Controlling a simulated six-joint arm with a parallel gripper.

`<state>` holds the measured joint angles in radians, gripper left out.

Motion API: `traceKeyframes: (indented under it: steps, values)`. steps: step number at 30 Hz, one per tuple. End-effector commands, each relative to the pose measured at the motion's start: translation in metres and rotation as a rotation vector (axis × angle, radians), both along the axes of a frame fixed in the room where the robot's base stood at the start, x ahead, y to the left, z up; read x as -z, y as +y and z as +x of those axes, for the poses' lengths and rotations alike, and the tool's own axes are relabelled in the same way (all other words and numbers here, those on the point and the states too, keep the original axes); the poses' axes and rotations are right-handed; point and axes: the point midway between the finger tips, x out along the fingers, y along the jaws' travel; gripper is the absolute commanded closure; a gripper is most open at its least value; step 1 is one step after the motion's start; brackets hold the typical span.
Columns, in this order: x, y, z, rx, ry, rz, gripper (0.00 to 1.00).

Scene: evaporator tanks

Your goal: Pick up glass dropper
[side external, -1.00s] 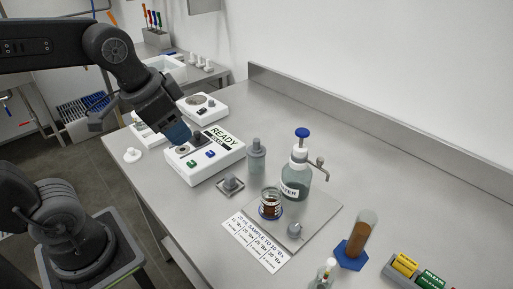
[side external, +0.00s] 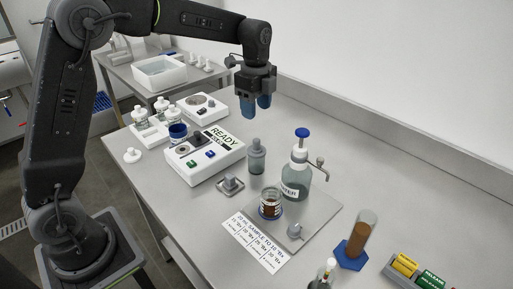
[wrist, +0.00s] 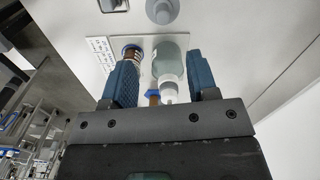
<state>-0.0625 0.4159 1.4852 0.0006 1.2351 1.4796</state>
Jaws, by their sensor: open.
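A small clear bottle with a slim dropper-like top (side external: 325,272) stands at the near edge of the side view; it looks like the glass dropper, though it is too small to be sure. My gripper (side external: 256,104) has blue fingers pointing down. It is open and empty, high above the bench behind the grey-capped bottle (side external: 256,157), well away from the dropper. In the wrist view the open fingers (wrist: 162,68) frame the water bottle (wrist: 171,58) below. I cannot pick out the dropper in the wrist view.
The pump-top water bottle (side external: 297,180) and a sample jar (side external: 270,204) stand on a plate. The READY device (side external: 206,158) is at left.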

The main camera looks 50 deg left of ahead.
Motion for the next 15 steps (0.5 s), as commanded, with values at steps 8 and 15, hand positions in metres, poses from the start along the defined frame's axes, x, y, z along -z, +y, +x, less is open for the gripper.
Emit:
traceKeyframes:
  steps: [8, 15]
  values:
    - [0.053, 0.0, 0.0, -0.003, 0.003, 0.0, 0.46]
    - [0.07, 0.001, 0.0, -0.004, 0.001, 0.0, 0.46]
